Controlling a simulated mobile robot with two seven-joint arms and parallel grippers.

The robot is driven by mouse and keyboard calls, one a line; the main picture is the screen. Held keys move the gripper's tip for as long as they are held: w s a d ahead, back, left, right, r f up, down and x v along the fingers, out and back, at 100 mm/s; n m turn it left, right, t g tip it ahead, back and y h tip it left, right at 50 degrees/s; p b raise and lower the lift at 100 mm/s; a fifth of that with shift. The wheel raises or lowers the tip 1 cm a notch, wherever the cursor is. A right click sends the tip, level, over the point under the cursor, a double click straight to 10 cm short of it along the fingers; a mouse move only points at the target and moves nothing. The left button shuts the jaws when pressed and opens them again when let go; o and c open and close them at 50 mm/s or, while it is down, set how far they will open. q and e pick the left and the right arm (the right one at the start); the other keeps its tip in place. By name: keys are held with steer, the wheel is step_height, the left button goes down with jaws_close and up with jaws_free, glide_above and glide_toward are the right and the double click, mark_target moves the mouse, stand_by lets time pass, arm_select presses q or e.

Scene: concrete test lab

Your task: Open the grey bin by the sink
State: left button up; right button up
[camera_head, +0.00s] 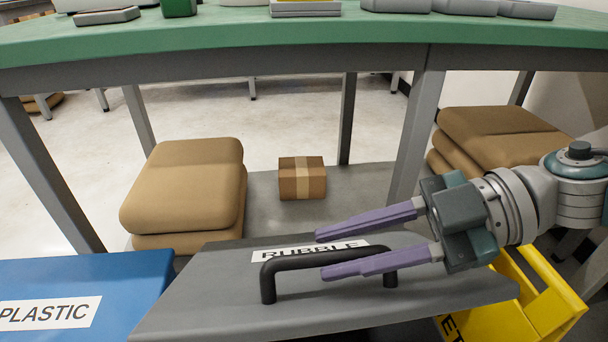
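The grey bin's lid (215,300) is at the bottom centre, with a white label reading RUBBLE (340,247) and a black bar handle (300,262). The lid looks slanted, and a dark area shows under its front right edge. I cannot tell how far it is raised. My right gripper (320,255) comes in from the right, its two purple fingers apart. The lower finger overlaps the handle in the picture, and the upper finger lies beyond it over the label. Contact is unclear. No sink is in view. My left gripper is not in view.
A blue bin labelled PLASTIC (120,275) stands left of the grey one, and a yellow bin (545,305) right of it. A green-topped table (300,32) spans behind. Brown sacks (185,185) and a cardboard box (288,180) sit under it.

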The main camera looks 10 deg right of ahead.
step_height(320, 180, up, 3)
glide_above(416, 275)
steer(key=shift+p, duration=0.45)
